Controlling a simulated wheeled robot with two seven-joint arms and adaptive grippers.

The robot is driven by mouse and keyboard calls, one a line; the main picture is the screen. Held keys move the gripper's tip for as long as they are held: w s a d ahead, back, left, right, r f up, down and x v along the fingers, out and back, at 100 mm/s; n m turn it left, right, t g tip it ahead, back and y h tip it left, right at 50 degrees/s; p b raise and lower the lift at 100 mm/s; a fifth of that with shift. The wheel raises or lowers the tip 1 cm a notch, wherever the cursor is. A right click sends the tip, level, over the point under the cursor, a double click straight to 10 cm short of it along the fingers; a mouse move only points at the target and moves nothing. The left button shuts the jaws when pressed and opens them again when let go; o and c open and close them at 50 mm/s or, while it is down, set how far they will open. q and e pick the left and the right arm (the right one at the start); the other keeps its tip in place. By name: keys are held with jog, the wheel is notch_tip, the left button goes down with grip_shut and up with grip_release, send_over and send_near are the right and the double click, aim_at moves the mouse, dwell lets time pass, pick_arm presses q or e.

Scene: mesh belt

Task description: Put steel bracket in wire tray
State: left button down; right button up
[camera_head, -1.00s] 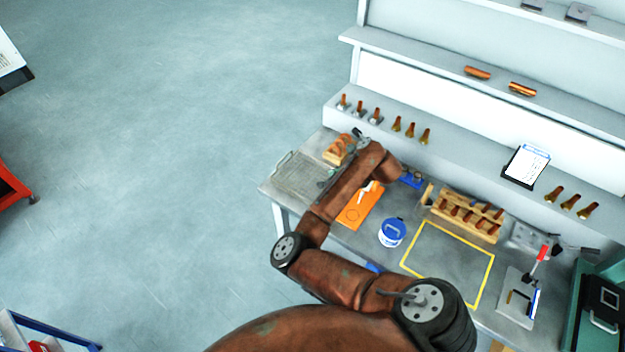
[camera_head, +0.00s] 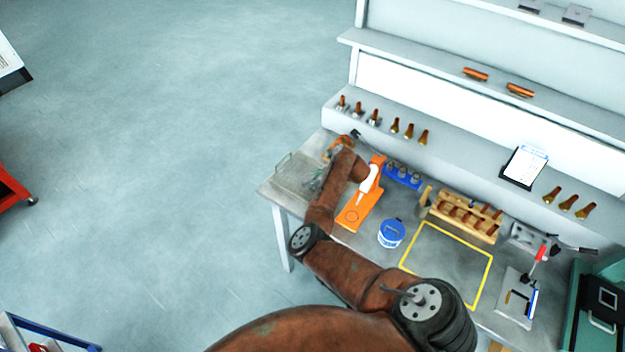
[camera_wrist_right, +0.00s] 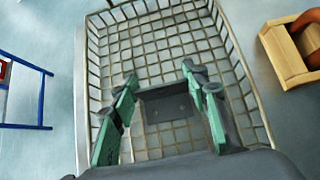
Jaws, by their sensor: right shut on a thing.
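The wire tray (camera_head: 287,176) lies at the left end of the bench, and its mesh floor and raised rim fill much of the right wrist view (camera_wrist_right: 92,60). My right gripper (camera_head: 317,181) is over the tray, partly hidden by my arm. In the right wrist view its green fingers (camera_wrist_right: 163,92) are shut on the steel bracket (camera_wrist_right: 168,107), a dark grey plate with small holes. The bracket is inside the tray's outline; its height above the mesh is hard to tell. My left gripper is not in view.
A wooden holder (camera_wrist_right: 286,56) stands right beside the tray. An orange fixture (camera_head: 352,216), a blue socket holder (camera_head: 404,178), a blue-lidded tub (camera_head: 391,234) and a wooden rack (camera_head: 465,216) stand farther right. The yellow-outlined area (camera_head: 447,262) is clear.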

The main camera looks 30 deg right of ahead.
jog(key=shift+f, duration=0.15)
jog(key=o, duration=1.2)
jog(key=shift+o, duration=0.2)
jog(key=v, duration=1.2)
